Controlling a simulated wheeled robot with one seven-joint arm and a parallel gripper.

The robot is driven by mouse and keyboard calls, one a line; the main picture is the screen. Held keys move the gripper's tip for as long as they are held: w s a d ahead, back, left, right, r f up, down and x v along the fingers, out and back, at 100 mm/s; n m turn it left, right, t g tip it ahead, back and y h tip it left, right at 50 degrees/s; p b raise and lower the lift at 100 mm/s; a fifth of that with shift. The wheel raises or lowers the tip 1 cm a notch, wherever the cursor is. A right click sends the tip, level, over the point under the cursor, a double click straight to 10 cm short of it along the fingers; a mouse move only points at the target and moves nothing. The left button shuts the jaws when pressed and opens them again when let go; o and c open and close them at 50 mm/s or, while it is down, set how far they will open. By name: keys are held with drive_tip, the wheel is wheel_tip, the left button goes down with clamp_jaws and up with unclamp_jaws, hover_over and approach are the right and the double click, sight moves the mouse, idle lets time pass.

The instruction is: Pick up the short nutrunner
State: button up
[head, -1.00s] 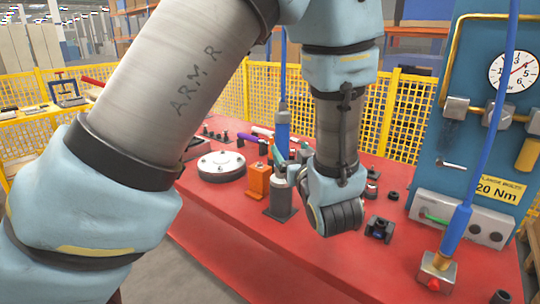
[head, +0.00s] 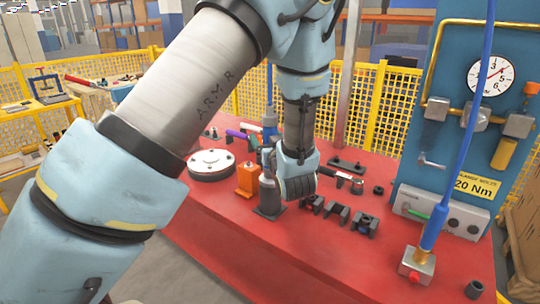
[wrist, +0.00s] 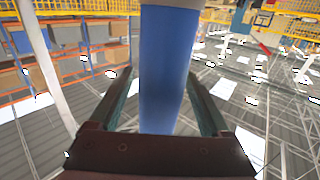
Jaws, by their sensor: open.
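The short nutrunner, as far as I can tell, is the blue upright tool (head: 270,122) in the middle of the head view. A hose rises from its top, and a grey lower part stands in a dark holder (head: 268,212) on the red table. In the wrist view its blue body (wrist: 166,60) stands between the two teal fingers of my gripper (wrist: 161,88). The fingers are apart, with a gap visible on each side of the body. In the head view my wrist hides most of the gripper (head: 266,155).
An orange block (head: 247,180) stands just left of the holder, and a round grey flange (head: 211,163) lies further left. Black V-blocks (head: 337,213) sit to the right. Another blue tool (head: 436,226) with a hose stands by the blue panel (head: 408,150).

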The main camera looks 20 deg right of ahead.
clamp_jaws()
idle(0.6)
drive_tip(key=shift+r, duration=0.1)
idle(0.7)
